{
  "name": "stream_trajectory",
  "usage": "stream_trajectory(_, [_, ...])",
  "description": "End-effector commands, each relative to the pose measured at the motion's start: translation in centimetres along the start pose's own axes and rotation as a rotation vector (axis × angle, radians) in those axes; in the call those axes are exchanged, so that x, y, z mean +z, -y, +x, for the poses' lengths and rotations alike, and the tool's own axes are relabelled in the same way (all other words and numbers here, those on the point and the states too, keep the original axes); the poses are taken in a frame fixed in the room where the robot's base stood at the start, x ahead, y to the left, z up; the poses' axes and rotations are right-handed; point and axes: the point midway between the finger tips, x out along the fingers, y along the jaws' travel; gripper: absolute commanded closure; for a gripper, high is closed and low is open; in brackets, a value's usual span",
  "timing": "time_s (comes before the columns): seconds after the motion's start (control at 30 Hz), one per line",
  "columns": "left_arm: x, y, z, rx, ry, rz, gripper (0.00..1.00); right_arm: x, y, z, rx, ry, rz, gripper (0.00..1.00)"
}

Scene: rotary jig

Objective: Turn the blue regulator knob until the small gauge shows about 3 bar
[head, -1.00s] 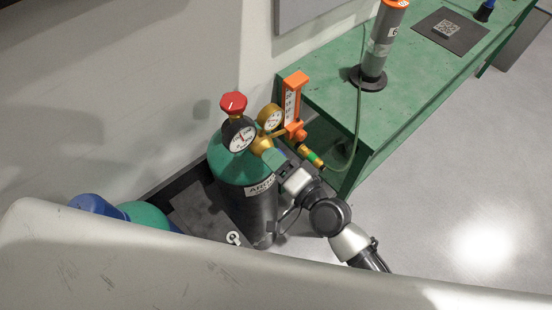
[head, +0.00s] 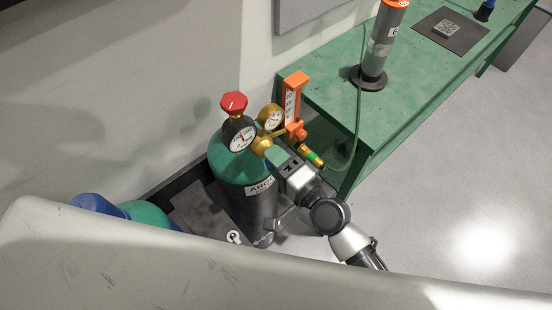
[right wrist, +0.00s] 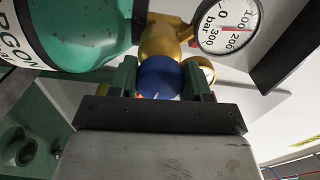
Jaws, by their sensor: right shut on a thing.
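The blue regulator knob (right wrist: 160,78) sits between the two green fingers of my right gripper (right wrist: 160,84), which is shut on it. In the head view my right gripper (head: 275,154) reaches the brass regulator (head: 260,146) from the lower right and hides the knob. The small brass-rimmed gauge (head: 271,118) faces up beside the regulator; its needle is too small to read. In the right wrist view that gauge (right wrist: 207,71) is mostly hidden behind a finger. The larger cylinder gauge (right wrist: 228,25), marked in bar up to 300, is separate. My left gripper is not in view.
The green argon cylinder (head: 228,165) carries a red valve handwheel (head: 233,103). An orange flowmeter (head: 292,98) stands close behind the regulator. Floor to the right is clear.

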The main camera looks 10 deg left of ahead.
Motion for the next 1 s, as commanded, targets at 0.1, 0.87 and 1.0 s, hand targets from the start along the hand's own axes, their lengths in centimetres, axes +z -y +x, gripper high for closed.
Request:
stream_trajectory(0.1, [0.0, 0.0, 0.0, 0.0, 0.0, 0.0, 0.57, -0.1, 0.1, 0.0, -0.001, -0.002, -0.001, 0.39])
stream_trajectory(0.87, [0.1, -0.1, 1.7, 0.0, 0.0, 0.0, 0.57, 0.0, -0.4, -6.6, 0.003, 0.0, -0.003, 0.27])
stream_trajectory(1.0, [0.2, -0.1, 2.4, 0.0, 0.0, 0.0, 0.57, 0.0, -0.3, -9.0, 0.002, 0.0, -0.002, 0.27])
